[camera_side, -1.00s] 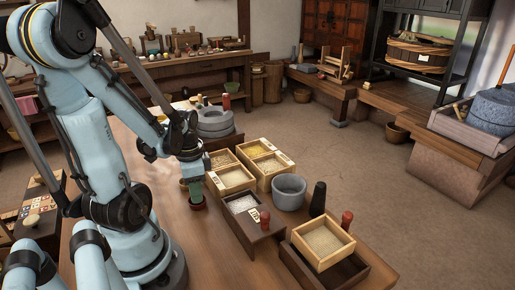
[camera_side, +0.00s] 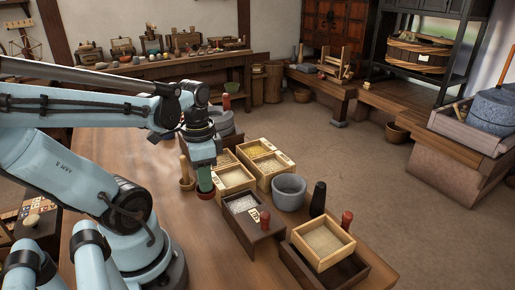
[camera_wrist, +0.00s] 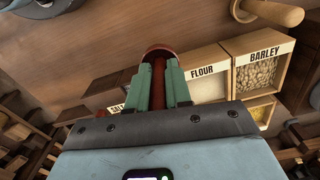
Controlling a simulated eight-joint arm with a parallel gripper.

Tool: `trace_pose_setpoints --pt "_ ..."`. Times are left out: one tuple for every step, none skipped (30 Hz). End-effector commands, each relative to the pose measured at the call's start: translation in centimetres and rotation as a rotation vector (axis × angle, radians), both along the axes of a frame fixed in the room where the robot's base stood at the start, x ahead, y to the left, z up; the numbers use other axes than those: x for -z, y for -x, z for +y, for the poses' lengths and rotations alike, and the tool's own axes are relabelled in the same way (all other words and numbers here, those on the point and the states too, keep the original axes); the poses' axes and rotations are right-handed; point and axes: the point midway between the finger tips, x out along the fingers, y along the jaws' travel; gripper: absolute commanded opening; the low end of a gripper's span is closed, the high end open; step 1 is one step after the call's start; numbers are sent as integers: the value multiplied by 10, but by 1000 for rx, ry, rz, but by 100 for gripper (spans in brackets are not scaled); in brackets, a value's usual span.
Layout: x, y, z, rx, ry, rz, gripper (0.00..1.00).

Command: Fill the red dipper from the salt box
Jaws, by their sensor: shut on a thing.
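My gripper (camera_side: 205,177) points down over the table, its green fingers shut on the red dipper (camera_side: 206,194). In the wrist view the dipper's handle runs between the fingers (camera_wrist: 158,90) and its round cup (camera_wrist: 161,52) shows past the tips; I cannot tell whether the cup holds anything. The salt box (camera_side: 240,232) is dark wood with white salt (camera_side: 243,204) at its far end, right of and nearer the camera than my gripper. In the wrist view the salt label (camera_wrist: 118,107) is partly hidden behind the fingers.
Pale boxes, flour (camera_wrist: 202,72) and barley (camera_wrist: 265,55) among them, stand by the salt box. A grey stone bowl (camera_side: 288,192), a black pestle-like piece (camera_side: 318,198) and a pale box in a dark tray (camera_side: 320,242) stand to the right. A wooden pestle (camera_side: 184,168) stands left of my gripper.

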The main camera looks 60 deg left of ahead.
Motion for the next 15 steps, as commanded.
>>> trace_pose_setpoints --pt "-6 -3 -11 10 0 0 0" --pt "-9 -4 -16 10 0 0 0" --pt "-13 -5 -22 10 0 0 0" --pt "-15 -7 -26 9 0 0 0" --pt "-18 -8 -30 8 0 0 0" --pt "-21 -9 -35 7 0 0 0" --pt "-23 -10 -38 7 0 0 0" --pt "-25 -10 -42 6 0 0 0" --pt "-28 -12 -45 5 0 0 0" --pt "-29 -12 -48 5 0 0 0" --pt "-31 -13 -50 4 0 0 0" --pt "-33 -14 -53 4 0 0 0" --pt "-34 -14 -55 3 0 0 0" --pt "-35 -14 -56 2 0 0 0" --pt "-36 -15 -57 2 0 0 0"
